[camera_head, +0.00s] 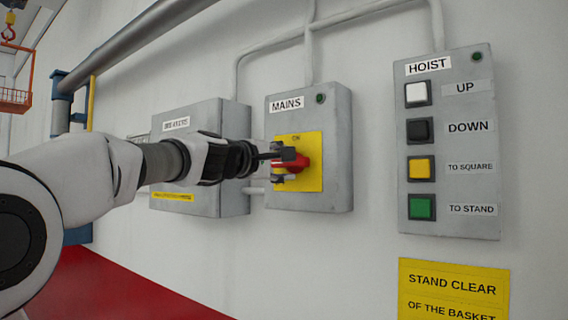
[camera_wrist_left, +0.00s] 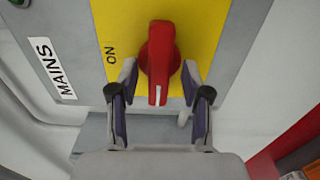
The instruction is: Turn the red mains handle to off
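The red mains handle (camera_head: 299,163) sits on a yellow plate (camera_head: 313,182) on the grey MAINS box (camera_head: 337,150). In the left wrist view the handle (camera_wrist_left: 160,60) has its white-marked end toward my gripper, a quarter turn from the ON label (camera_wrist_left: 111,55). In the head view that end points left, and ON is above. My left gripper (camera_head: 284,164) comes from the left. In the wrist view its fingers (camera_wrist_left: 158,80) are apart, one on each side of the handle, with narrow gaps showing. No OFF label is visible. My right gripper is out of view.
A HOIST panel (camera_head: 447,215) with several buttons is to the right. Another grey box (camera_head: 233,150) stands left, behind my arm. A yellow sign (camera_head: 453,287) is at lower right. Conduits (camera_head: 309,60) run up the wall.

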